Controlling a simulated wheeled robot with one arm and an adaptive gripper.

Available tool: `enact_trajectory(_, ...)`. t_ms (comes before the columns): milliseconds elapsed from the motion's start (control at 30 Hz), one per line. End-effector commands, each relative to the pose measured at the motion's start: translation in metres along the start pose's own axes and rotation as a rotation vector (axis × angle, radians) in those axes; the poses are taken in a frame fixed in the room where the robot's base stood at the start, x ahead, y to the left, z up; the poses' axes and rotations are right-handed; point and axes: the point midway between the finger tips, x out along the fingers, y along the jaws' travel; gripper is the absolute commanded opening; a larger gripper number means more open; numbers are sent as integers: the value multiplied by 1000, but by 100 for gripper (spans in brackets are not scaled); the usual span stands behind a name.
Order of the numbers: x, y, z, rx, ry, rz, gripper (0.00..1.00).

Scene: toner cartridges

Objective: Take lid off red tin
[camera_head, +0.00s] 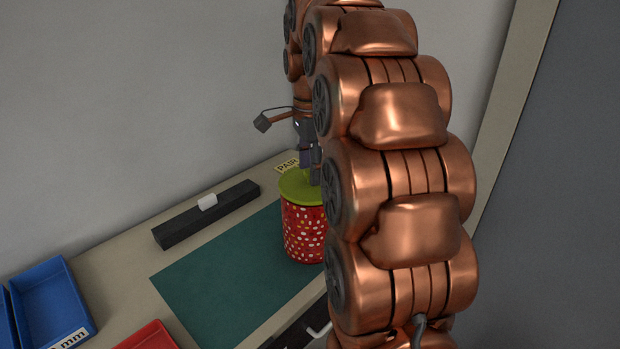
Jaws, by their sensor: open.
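The red tin (303,236) stands upright on a dark green mat (222,280), with white and coloured spots on its side. Its yellow-green lid (295,188) sits on top. My gripper (312,172) is open and points down at the lid from above, right at the lid's middle. I cannot tell whether the fingers touch the lid or its knob. My copper-coloured arm hides the right side of the tin and lid and part of the gripper.
Blue bins (52,300) and a red bin (150,338) are at the front left. A paper label (287,167) is behind the tin. The mat's left part is clear.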

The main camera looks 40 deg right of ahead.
Motion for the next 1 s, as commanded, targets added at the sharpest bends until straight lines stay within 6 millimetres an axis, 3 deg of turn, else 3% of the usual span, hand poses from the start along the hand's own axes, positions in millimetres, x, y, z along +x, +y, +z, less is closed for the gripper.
enact_trajectory(400, 13, 0, 0, 0, 0, -1, 57)
enact_trajectory(900, 13, 0, 0, 0, 0, -1, 6)
enact_trajectory(1000, 13, 0, 0, 0, 0, 0, 0)
